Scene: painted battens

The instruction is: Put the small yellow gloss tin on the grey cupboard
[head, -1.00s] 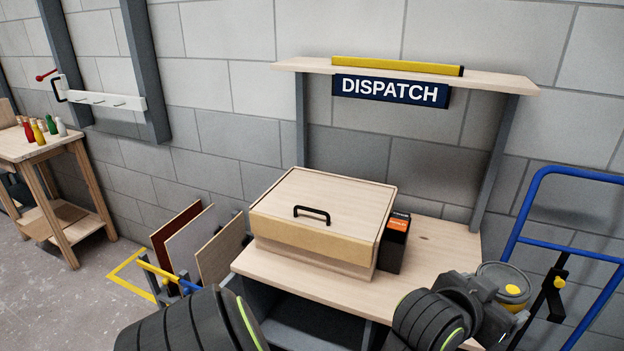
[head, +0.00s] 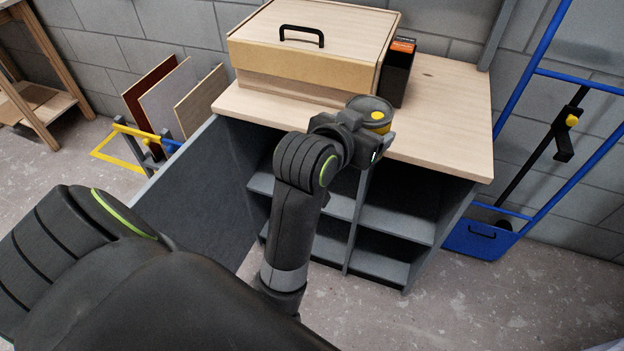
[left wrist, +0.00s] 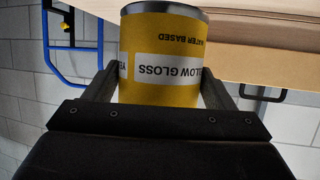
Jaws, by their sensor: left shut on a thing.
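The small yellow gloss tin (head: 380,127) has a grey lid with a yellow dot. My left gripper (head: 377,118) is shut around its sides and holds it. The left wrist view shows the tin (left wrist: 165,60) upside down between both fingers, with its label partly covered. The grey cupboard (head: 185,185) has a pale wooden top and open shelves. In the head view the tin overlaps the top's front edge. I cannot tell whether it touches the top. My right gripper is not in view.
A wooden box (head: 300,65) with a black handle covers the top's left part. A black and orange carton (head: 398,72) stands right of it. The right part of the top (head: 450,110) is clear. A blue trolley (head: 540,90) stands at the right, and boards (head: 170,95) lean at the left.

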